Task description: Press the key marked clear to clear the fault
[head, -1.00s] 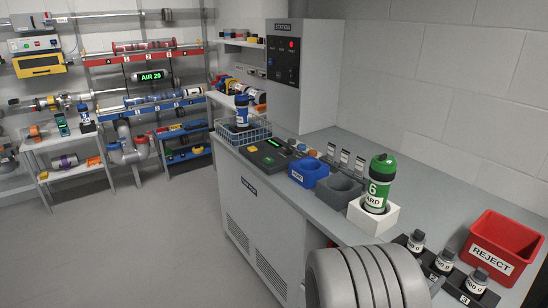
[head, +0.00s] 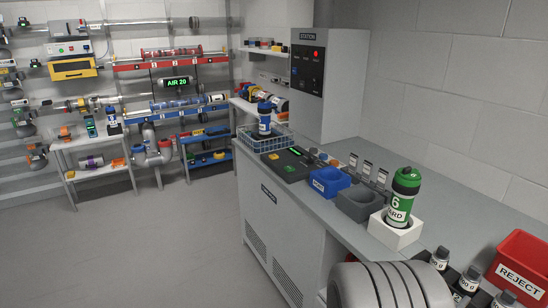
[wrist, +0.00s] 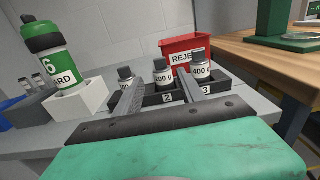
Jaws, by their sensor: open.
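No key with a readable clear mark shows. The grey station cabinet (head: 328,88) has a dark panel (head: 307,68) with a lit red light and small controls, too small to read. On the counter before it lies a dark console (head: 287,165) with a green strip display and a yellow key (head: 273,156); its marks are unreadable. My gripper (wrist: 160,78) is open and empty in the wrist view, in front of a row of grey weights (wrist: 163,74). It is well away from the panel and console; the fingers do not show in the head view.
A blue bin (head: 330,182), a grey bin (head: 359,204) and a green-capped tube (head: 404,195) in a white block (head: 396,234) line the counter. A wire basket (head: 262,142) holds a blue tube. A red reject bin (head: 522,266) stands at right. The left floor is clear.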

